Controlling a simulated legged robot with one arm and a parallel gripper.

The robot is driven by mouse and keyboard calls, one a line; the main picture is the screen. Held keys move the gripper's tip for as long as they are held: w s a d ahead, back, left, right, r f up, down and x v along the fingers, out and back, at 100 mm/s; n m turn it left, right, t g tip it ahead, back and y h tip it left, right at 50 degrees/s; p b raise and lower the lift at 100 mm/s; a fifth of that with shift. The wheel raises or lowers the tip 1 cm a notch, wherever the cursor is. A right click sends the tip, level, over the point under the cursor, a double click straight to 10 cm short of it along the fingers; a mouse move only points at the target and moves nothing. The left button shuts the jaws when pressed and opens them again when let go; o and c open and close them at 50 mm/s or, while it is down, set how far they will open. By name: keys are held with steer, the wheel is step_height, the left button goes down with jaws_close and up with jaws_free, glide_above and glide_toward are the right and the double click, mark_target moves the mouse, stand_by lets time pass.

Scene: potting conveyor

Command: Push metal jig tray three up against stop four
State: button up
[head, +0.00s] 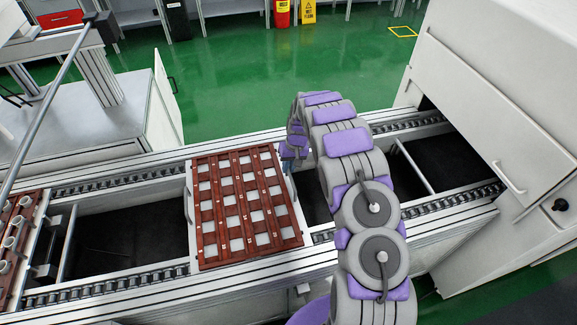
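A metal jig tray (204,262) with a red-brown lattice and several pale square pockets lies flat across the conveyor rails, in the middle of the head view. No label shows on it, so I cannot tell its number. My gripper (290,165) is low beside the tray's upper right edge, mostly hidden behind my arm's links. I cannot tell whether it touches the tray or whether its fingers are open. No stop can be made out as number four.
The conveyor (120,293) runs left to right, with roller rails and dark gaps on both sides of the tray. A second tray (32,218) holding pale cups sits at the far left. A white machine housing (490,95) covers the conveyor's right end. Metal bars cross the conveyor gaps.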

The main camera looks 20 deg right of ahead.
jaws_close()
stand_by(0.8)
stand_by(0.4)
